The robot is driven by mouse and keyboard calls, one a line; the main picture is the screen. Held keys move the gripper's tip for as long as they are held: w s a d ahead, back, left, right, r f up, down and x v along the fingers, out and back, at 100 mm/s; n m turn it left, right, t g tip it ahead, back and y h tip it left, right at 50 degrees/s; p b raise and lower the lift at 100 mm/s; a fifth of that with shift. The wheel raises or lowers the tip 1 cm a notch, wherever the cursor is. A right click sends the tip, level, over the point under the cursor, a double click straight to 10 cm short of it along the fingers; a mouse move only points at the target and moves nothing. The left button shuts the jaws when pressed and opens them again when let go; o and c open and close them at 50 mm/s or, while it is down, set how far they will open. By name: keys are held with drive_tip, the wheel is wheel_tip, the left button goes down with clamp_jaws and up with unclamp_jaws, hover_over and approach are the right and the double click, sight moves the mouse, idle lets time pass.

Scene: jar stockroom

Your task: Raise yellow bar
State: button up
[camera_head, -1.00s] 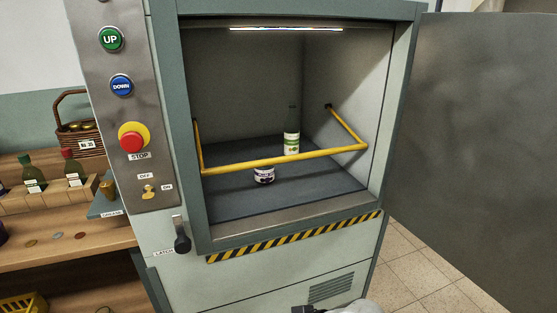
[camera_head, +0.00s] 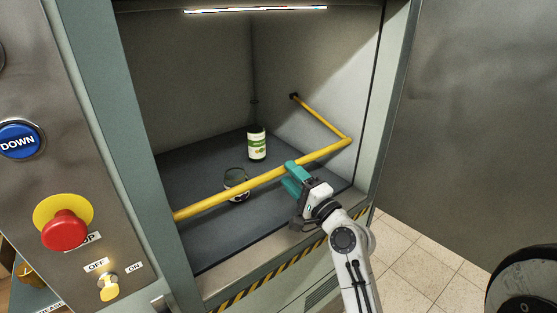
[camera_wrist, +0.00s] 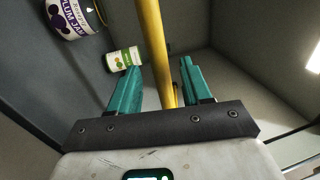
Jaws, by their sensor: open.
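The yellow bar (camera_head: 225,195) runs low across the front of the open lift compartment, with a side arm going back to a pivot on the right wall. My gripper (camera_head: 293,176) is at the bar's right half, its teal fingers at the bar. In the wrist view the yellow bar (camera_wrist: 155,50) passes between the two open teal fingers of my gripper (camera_wrist: 156,82), nearer the right one. Whether a finger touches the bar, I cannot tell.
A control panel with a red stop button (camera_head: 65,230) is at left. An open metal door (camera_head: 470,120) stands at right.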

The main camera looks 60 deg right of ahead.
drive_tip(key=shift+p+x, duration=0.75)
drive_tip(key=shift+x, duration=1.9)
drive_tip(key=shift+c, duration=0.2)
clamp_jaws()
